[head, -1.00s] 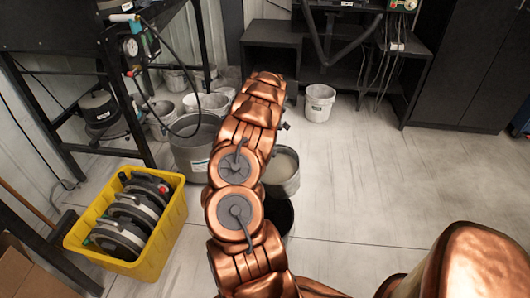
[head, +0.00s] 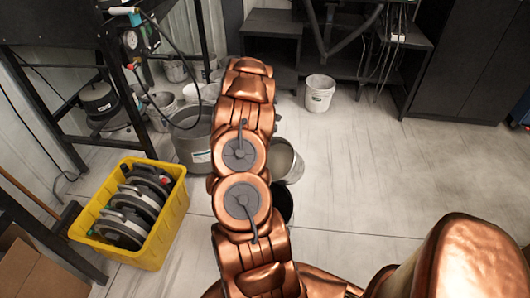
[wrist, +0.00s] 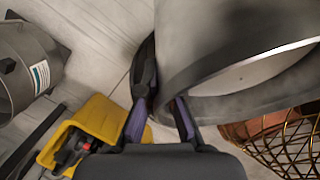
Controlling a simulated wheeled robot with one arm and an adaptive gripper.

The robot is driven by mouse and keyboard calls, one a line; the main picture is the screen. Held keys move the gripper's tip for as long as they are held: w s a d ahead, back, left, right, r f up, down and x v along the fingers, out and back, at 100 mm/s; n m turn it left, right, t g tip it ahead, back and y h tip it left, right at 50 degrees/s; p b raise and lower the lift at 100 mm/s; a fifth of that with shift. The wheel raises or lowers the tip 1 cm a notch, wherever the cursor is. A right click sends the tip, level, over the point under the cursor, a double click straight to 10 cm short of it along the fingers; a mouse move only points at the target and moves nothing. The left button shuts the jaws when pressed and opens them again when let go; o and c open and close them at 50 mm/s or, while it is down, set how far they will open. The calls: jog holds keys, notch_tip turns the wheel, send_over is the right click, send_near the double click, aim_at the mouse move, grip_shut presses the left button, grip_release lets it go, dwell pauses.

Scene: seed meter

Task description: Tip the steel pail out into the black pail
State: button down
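The steel pail (head: 287,160) is tilted in the head view, its mouth turned toward the right, just right of my arm. It fills the upper right of the wrist view (wrist: 225,50) as a big grey cylinder. My gripper (wrist: 152,95) is closed at the pail's edge, with one dark finger along its left side. My arm hides the gripper in the head view. The black pail (head: 286,204) stands on the floor just below the steel pail in the picture, half hidden by my arm. I cannot see into it, nor see anything pouring.
A yellow crate (head: 175,205) with several reels stands at left; it also shows in the wrist view (wrist: 98,112). A large grey bin (head: 190,150) stands left of my arm. A white bucket (head: 320,95) stands at the back. The floor at right is clear.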

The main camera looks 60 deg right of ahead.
jog(key=shift+a+f+g+h+b, duration=0.25)
jog(key=shift+h+b, duration=0.3)
jog(key=shift+b, duration=2.1)
jog(key=shift+a+f+g+h+b, duration=0.15)
jog(key=shift+f+g+h+b, duration=0.3)
jog(key=shift+b, duration=2.15)
jog(key=h+b, duration=0.1)
jog(key=b, duration=0.4)
jog(key=a+g+h+b, duration=0.1)
jog(key=b, duration=0.5)
jog(key=w+h+b, duration=0.1)
jog(key=b, duration=0.4)
jog(key=shift+a+f+h, duration=0.25)
jog(key=shift+a+h, duration=0.05)
jog(key=shift+h, duration=0.1)
jog(key=w+a+f+g+h+b, duration=0.2)
jog(key=a+f+g+h+b, duration=0.1)
jog(key=h, duration=0.4)
jog(key=shift+w+a+m+g+h+b, duration=0.25)
jog(key=shift+a+g+b, duration=0.45)
jog(key=shift+a+b, duration=0.65)
